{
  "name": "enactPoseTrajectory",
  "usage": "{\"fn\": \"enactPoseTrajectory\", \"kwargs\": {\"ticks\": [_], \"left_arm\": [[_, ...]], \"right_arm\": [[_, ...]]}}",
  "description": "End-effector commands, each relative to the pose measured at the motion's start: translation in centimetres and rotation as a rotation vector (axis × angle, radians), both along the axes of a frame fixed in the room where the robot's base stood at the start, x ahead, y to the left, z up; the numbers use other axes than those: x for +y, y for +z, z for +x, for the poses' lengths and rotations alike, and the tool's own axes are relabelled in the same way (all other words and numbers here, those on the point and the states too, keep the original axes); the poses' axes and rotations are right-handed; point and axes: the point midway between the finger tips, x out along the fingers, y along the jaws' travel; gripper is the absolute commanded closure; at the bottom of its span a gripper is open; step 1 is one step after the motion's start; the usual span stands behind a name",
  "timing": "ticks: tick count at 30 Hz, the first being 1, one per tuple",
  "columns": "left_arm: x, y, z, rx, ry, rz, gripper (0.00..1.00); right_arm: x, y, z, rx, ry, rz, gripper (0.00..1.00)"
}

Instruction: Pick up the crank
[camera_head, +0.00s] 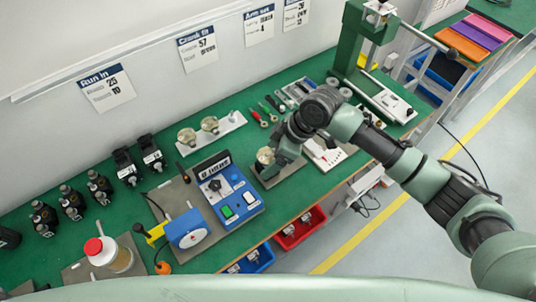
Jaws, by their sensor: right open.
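My right gripper (277,162) reaches in from the right, low over a small grey plate on the green bench. A round brass-coloured part (265,156) is right at its fingers. The gripper is open; the arm hides part of this spot, and I cannot tell whether the fingers touch the part. No part is surely recognisable as the crank. A yellow bar with a dark end (154,233), beside the blue unit with a white round face (190,231), looks like a crank handle; the gripper is well to the right of it. My left gripper is not in view.
A blue control box (223,190) stands left of the gripper. Behind are a white tray (211,132) with two round parts and several small tools. A green press (361,45) stands at the back right. Red (300,229) and blue bins hang below the front edge.

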Motion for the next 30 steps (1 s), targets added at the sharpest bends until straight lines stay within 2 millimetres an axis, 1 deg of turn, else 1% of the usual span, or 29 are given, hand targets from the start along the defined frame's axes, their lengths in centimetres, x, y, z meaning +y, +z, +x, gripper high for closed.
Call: {"fn": "enactPoseTrajectory", "kwargs": {"ticks": [1, 4, 7, 10, 17, 23, 24, 27, 30], "left_arm": [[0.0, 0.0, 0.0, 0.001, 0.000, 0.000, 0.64], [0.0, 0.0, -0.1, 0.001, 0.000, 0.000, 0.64], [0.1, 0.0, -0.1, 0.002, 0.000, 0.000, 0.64], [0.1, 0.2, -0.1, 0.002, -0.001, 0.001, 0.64], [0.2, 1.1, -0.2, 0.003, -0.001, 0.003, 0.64], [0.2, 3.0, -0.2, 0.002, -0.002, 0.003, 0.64], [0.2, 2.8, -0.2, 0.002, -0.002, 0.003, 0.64], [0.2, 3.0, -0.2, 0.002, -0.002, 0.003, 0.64], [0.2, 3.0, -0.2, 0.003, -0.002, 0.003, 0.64]], "right_arm": [[-0.9, 0.7, 1.5, -0.009, 0.010, -0.021, 0.18], [-2.0, 1.6, 3.1, -0.012, 0.026, -0.043, 0.18], [-2.7, 2.2, 4.0, -0.011, 0.032, -0.053, 0.18], [-2.7, 1.9, 4.3, -0.010, 0.035, -0.056, 0.18], [-1.6, -0.2, 4.3, -0.008, 0.033, -0.055, 0.18], [-0.5, -2.8, 4.0, -0.008, 0.033, -0.057, 0.18], [-0.2, -3.4, 4.1, -0.008, 0.033, -0.056, 0.18], [0.1, -4.5, 4.2, -0.009, 0.034, -0.056, 0.18], [0.3, -4.9, 4.2, -0.011, 0.033, -0.054, 0.18]]}}
